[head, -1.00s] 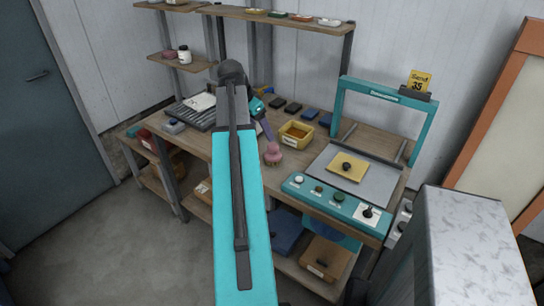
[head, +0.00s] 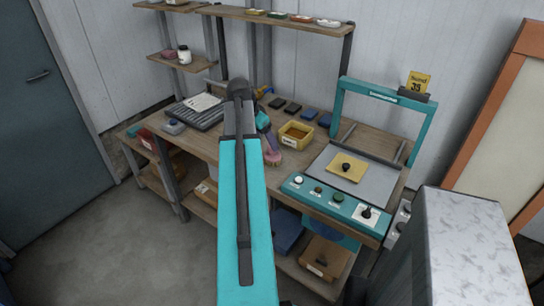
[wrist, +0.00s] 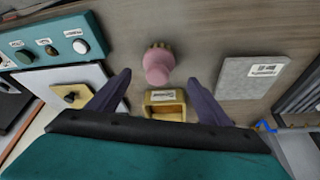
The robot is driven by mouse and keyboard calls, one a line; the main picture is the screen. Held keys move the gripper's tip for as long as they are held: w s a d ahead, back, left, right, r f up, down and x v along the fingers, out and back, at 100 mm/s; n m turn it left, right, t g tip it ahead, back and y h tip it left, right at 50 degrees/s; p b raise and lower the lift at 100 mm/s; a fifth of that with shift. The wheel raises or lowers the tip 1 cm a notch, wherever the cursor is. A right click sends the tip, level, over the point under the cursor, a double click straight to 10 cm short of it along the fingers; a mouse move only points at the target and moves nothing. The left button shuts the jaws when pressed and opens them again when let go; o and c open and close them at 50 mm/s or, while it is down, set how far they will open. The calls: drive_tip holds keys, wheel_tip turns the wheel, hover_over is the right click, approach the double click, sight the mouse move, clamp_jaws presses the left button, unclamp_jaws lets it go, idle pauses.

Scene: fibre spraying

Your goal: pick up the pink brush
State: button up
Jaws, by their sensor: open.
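In the head view my gripper (head: 270,142) is right over or beside the brush; the exact gap cannot be told.
The yellow bin (head: 283,134) is close to the brush. The teal machine (head: 339,203) has a grey plate with a yellow square (head: 346,171) on it. A dark ribbed tray (head: 198,117) lies at left. Several dark blocks line the bench's back.

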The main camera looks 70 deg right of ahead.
sight(273, 154)
drive_tip(key=shift+x, duration=1.35)
drive_tip(key=shift+s+f+p, duration=0.1)
drive_tip(key=shift+p, duration=0.2)
drive_tip(key=shift+p+x, duration=1)
drive_tip(key=shift+x, duration=1.5)
drive_tip(key=c, duration=1.2)
drive_tip(key=shift+r, duration=0.25)
